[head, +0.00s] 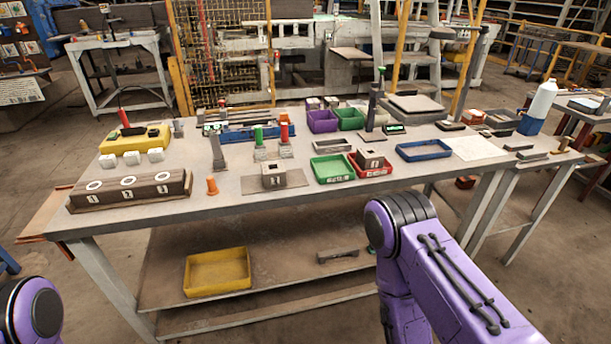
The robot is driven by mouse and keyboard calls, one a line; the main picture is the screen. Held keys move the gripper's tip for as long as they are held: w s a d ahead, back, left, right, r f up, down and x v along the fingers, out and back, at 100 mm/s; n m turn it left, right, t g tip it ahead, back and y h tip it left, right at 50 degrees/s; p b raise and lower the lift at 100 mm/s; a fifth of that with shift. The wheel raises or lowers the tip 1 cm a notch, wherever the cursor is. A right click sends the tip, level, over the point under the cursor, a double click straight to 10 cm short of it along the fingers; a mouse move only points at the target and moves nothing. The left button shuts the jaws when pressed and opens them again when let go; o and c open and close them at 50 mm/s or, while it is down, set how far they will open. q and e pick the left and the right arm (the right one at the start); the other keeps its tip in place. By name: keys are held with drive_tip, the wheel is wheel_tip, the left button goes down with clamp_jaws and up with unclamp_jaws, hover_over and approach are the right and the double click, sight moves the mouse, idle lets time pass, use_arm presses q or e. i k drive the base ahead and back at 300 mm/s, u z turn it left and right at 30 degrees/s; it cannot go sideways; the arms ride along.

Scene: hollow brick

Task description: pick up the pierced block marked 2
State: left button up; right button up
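Two pale blocks with a dark hole in the top stand on the workbench. One pierced block (273,181) sits on a flat grey-brown plate near the front edge, in the middle. The other pierced block (369,160) stands farther right, at the red tray (358,171). Each has a small white mark on its front face, too small for me to read, so I cannot tell which is marked 2. Parts of my two purple arms show at the bottom left and lower right. Neither gripper is in view, and no gripper is seen at either block.
A dark wooden block with three white rings (130,190) lies at the bench's left front. An orange peg (212,186) stands beside it. A green tray (332,168) and a blue tray (424,150) flank the red tray. A yellow bin (217,272) is on the lower shelf.

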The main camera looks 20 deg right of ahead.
sight(274, 173)
drive_tip(key=z, duration=0.7)
drive_tip(key=i, duration=0.45)
